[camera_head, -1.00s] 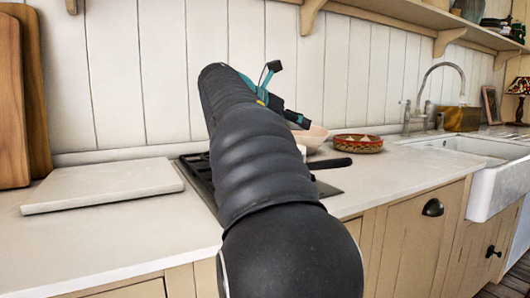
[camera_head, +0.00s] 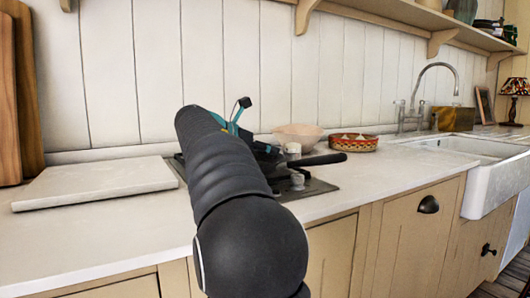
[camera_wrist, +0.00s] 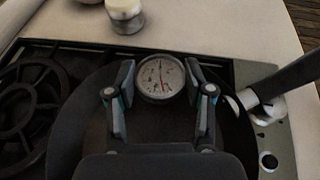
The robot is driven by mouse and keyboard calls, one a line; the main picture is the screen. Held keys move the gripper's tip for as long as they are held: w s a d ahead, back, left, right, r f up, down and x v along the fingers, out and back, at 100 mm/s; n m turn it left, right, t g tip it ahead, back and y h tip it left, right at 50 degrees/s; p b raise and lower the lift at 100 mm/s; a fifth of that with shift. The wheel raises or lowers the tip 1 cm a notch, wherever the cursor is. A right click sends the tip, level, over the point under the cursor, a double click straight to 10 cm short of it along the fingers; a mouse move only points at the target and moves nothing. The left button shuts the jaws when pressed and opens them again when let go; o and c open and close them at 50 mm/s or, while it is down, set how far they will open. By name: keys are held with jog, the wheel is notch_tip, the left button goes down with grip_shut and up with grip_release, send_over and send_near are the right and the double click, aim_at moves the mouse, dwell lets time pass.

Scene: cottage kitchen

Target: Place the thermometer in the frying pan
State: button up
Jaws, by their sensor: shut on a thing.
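In the head view my arm hides the thermometer and most of the pan, but the pan handle (camera_head: 318,160) shows.
The pan is on a black hob with a burner grate (camera_wrist: 30,97) at left. A small white jar (camera_wrist: 126,16) stands behind the hob. A pinkish bowl (camera_head: 299,134) and a patterned basket (camera_head: 354,143) stand near it. A pale board (camera_head: 96,182) lies at left; a sink is at right.

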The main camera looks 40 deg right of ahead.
jog(key=shift+f, duration=0.45)
jog(key=o, duration=1.2)
jog(key=shift+r, duration=0.3)
jog(key=p+v, duration=0.1)
jog(key=v, duration=1.1)
jog(key=shift+r, duration=0.15)
